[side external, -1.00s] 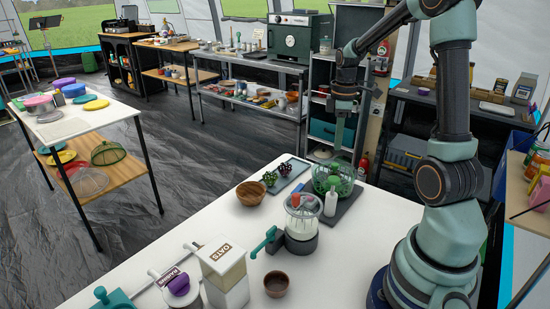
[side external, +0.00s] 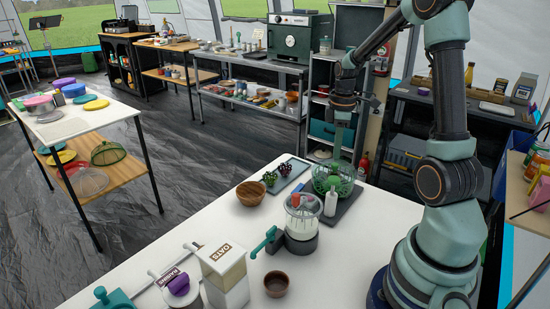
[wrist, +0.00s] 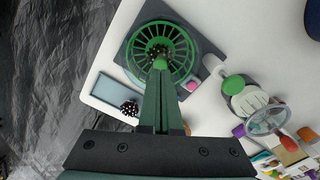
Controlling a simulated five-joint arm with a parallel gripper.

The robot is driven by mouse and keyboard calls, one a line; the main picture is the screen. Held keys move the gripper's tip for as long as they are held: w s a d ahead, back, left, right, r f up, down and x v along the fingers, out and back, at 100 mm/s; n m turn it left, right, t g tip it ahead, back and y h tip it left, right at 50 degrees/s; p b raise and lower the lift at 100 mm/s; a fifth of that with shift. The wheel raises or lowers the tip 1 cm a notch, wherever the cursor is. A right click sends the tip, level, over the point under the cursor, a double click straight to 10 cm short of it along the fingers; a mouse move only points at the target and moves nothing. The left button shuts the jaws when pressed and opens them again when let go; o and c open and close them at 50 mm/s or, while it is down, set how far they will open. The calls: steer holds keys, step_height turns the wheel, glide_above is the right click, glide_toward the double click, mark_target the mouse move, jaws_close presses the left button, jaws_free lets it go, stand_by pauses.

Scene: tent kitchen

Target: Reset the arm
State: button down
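My gripper (wrist: 160,66) points down over a green slotted basket (wrist: 184,49), its fingers together in the wrist view. The basket stands on a dark grey board (side external: 348,207) on the white table (side external: 205,222). My arm bends up and over from its base at the right.
Left of the basket are a blue-grey tray (side external: 297,181), dark knobbly items (side external: 285,169) and a wooden bowl (side external: 250,193). A white bottle (side external: 330,205) and clear jar (side external: 301,222) stand close in front. An oats box (side external: 226,280) and brown cup (side external: 276,284) are nearer.

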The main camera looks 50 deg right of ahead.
steer(key=shift+f, duration=0.3)
steer(key=shift+f, duration=0.3)
steer(key=shift+f, duration=0.35)
steer(key=shift+f, duration=0.2)
steer(key=shift+r, duration=0.1)
steer(key=shift+r, duration=3.45)
